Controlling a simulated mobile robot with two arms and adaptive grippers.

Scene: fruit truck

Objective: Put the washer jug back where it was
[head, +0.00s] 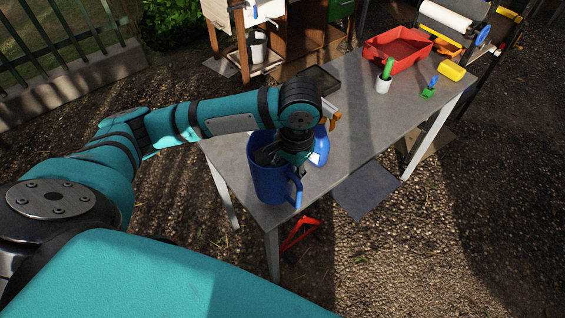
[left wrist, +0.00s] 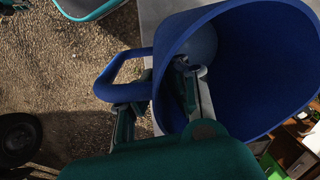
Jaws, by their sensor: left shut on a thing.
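The washer jug (head: 268,183) is a blue, open-topped jug with a side handle, upright at the near left corner of the grey table (head: 345,140). I cannot tell whether its base touches the top. My left gripper (head: 280,155) reaches down over its rim and is shut on it. In the left wrist view the jug (left wrist: 265,65) fills the upper right, its handle (left wrist: 112,75) pointing left. One finger of the left gripper (left wrist: 158,92) is inside the wall and the other outside near the handle. My right gripper is not in view.
A blue bottle (head: 321,147) with an orange top stands just behind the jug. A black tray (head: 319,80), red bin (head: 398,48), white pot (head: 383,86), green block (head: 429,92) and yellow piece (head: 452,71) lie farther back. The table's middle is clear.

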